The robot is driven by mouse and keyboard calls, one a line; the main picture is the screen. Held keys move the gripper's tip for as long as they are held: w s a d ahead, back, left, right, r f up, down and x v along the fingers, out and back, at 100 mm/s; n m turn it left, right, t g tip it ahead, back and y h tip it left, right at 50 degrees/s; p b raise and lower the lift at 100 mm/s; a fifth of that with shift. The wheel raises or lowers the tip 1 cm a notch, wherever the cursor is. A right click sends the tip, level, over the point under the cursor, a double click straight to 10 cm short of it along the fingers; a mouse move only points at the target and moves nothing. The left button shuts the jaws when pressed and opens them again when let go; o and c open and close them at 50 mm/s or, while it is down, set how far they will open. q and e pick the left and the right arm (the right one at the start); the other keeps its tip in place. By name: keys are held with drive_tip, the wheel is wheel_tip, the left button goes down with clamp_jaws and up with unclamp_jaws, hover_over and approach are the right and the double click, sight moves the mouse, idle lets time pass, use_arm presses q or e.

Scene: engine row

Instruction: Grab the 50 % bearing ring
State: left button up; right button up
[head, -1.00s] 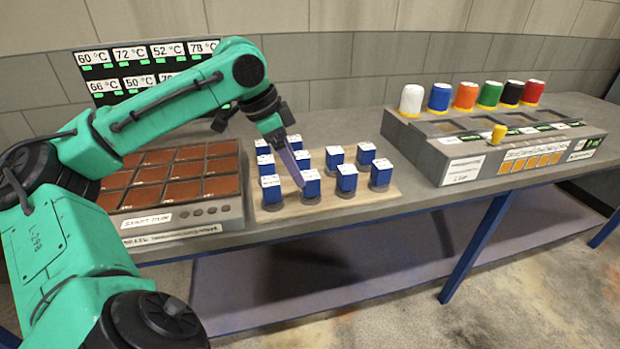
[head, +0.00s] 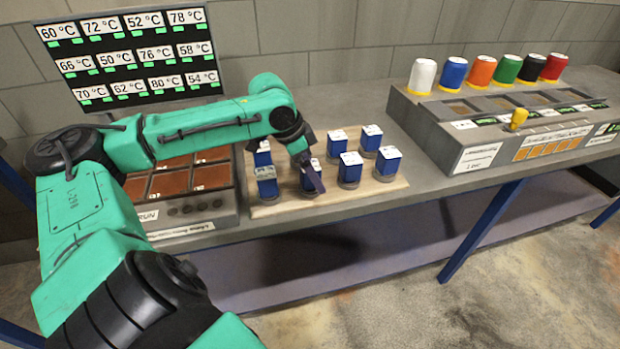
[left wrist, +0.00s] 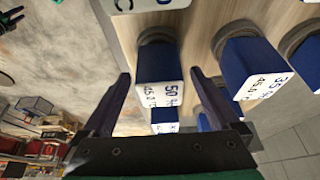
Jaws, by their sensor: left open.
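A blue block with a white label reading 50 % (left wrist: 172,94) stands between the fingers of my left gripper (left wrist: 160,74) in the left wrist view. A grey ring (left wrist: 152,36) sits around the block's foot on the wooden board. The fingers are open, one on each side of the block, with gaps visible. In the head view my left gripper (head: 312,178) reaches down over a blue block (head: 308,186) in the front row and partly hides it. My right gripper is not in view.
More labelled blue blocks stand close by on the wooden board (head: 385,188), one (left wrist: 250,72) just right of the fingers in the wrist view. A grey console (head: 480,150) with coloured cups is right. A temperature display (head: 130,58) stands at the back left.

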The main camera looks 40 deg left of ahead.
use_arm(q)
drive_tip(key=shift+w+d+f, duration=0.1)
drive_tip(key=shift+w+f, duration=0.1)
drive_tip(key=shift+f, duration=0.3)
clamp_jaws()
drive_tip(key=shift+r, duration=0.1)
